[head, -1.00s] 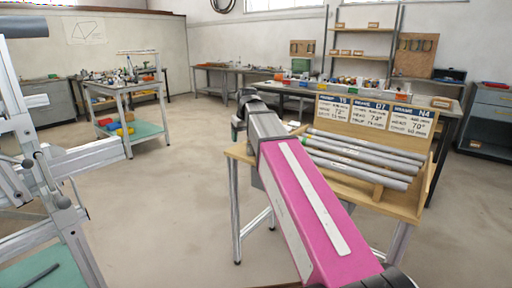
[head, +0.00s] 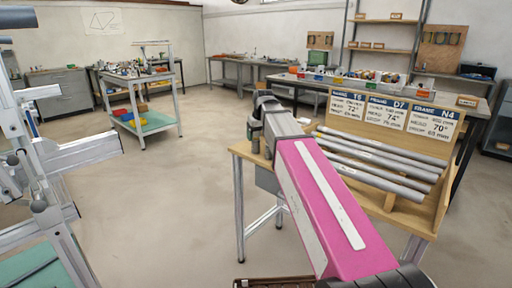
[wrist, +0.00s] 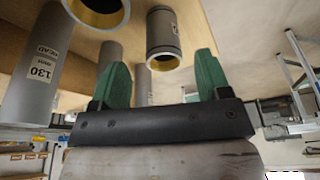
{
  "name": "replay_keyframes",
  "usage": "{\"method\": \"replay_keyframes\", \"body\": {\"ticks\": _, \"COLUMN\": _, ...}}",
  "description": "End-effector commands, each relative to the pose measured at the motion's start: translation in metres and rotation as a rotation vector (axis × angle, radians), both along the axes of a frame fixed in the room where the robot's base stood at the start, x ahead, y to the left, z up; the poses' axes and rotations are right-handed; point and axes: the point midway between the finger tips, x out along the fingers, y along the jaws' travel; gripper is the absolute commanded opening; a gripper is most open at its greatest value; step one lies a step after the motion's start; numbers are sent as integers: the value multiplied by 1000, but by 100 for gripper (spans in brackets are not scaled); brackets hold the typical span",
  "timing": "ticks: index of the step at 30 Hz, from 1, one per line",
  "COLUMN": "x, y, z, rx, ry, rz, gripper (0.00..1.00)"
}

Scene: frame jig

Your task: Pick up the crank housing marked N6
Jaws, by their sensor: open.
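My gripper (wrist: 161,58) has two green fingers, spread apart with nothing between their tips that I can see held. In the wrist view a short grey tube (wrist: 163,38) with a yellowish inner rim and a small unreadable label lies just beyond and between the fingertips. A longer grey tube (wrist: 38,75) with a label reading HEAD and 130 is at the left. Another tube end (wrist: 99,10) shows at the top. No N6 mark is readable, so I cannot tell which piece is the crank housing. In the head view my pink arm hides the fingers.
A wooden-topped bench (head: 432,222) carries several long grey tubes (head: 372,165) and cards reading T6, D7 and N4 (head: 432,122). A metal frame jig (head: 62,165) stands at the left. A trolley (head: 150,122) stands behind. The floor between is clear.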

Motion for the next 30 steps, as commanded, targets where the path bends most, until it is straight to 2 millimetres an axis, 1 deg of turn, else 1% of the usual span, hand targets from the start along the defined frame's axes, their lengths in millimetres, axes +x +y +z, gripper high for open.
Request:
{"method": "replay_keyframes", "body": {"ticks": 7, "x": 5, "y": 3, "z": -13, "rx": 0, "ry": 1, "rz": 0, "gripper": 70}}
{"method": "replay_keyframes", "body": {"ticks": 11, "x": 11, "y": 8, "z": -26, "rx": 0, "ry": 1, "rz": 0, "gripper": 70}}
{"method": "replay_keyframes", "body": {"ticks": 15, "x": 16, "y": 10, "z": -44, "rx": -1, "ry": 2, "rz": -1, "gripper": 70}}
{"method": "replay_keyframes", "body": {"ticks": 18, "x": 17, "y": 11, "z": -51, "rx": 0, "ry": 0, "rz": 0, "gripper": 70}}
{"method": "replay_keyframes", "body": {"ticks": 25, "x": 18, "y": 11, "z": -52, "rx": 0, "ry": 0, "rz": 0, "gripper": 70}}
{"method": "replay_keyframes", "body": {"ticks": 26, "x": 18, "y": 11, "z": -52, "rx": 0, "ry": 0, "rz": 0, "gripper": 64}}
{"method": "replay_keyframes", "body": {"ticks": 27, "x": 18, "y": 11, "z": -52, "rx": 0, "ry": 0, "rz": 0, "gripper": 50}}
{"method": "replay_keyframes", "body": {"ticks": 29, "x": 18, "y": 11, "z": -52, "rx": 0, "ry": 0, "rz": 0, "gripper": 31}}
{"method": "replay_keyframes", "body": {"ticks": 30, "x": 18, "y": 11, "z": -52, "rx": 0, "ry": 0, "rz": 0, "gripper": 18}}
